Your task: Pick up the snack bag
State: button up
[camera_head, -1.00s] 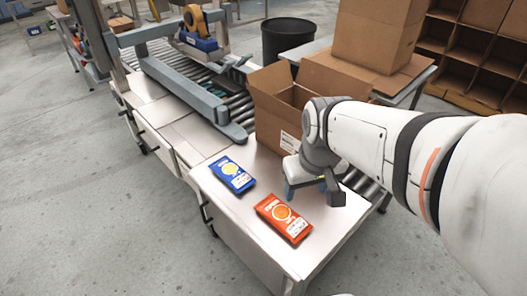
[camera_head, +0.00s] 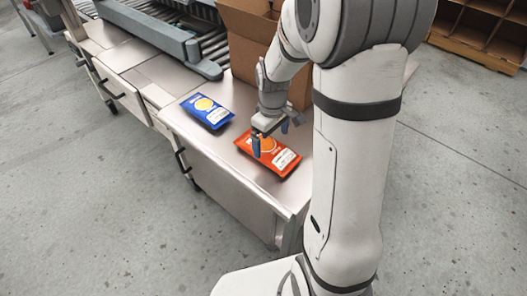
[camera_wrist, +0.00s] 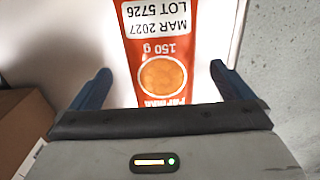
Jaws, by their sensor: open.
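Two snack bags lie flat on the metal table top. One is an orange-red bag (camera_head: 281,159) near the table's front corner, the other a blue bag (camera_head: 207,110) to its left and farther back. My gripper (camera_head: 270,135) is over the orange bag and hides part of it in the head view. In the wrist view the orange bag (camera_wrist: 163,65) lies between the two blue fingers of my gripper (camera_wrist: 165,85), with room on both sides. The fingers are open and hold nothing. I cannot tell exactly how high they are above the bag.
An open cardboard box (camera_head: 250,47) stands on the table behind my gripper; a box (camera_wrist: 22,130) also shows at the left in the wrist view. A roller conveyor (camera_head: 180,22) runs at the back left. The table top (camera_head: 180,122) around the bags is clear.

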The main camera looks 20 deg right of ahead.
aim_at(269, 147)
jog(key=f, duration=0.2)
jog(key=f+b, duration=0.1)
jog(key=f, duration=0.2)
jog(key=shift+w+a, duration=0.15)
jog(key=shift+a, duration=0.05)
jog(key=shift+r, duration=0.1)
jog(key=c, duration=0.9)
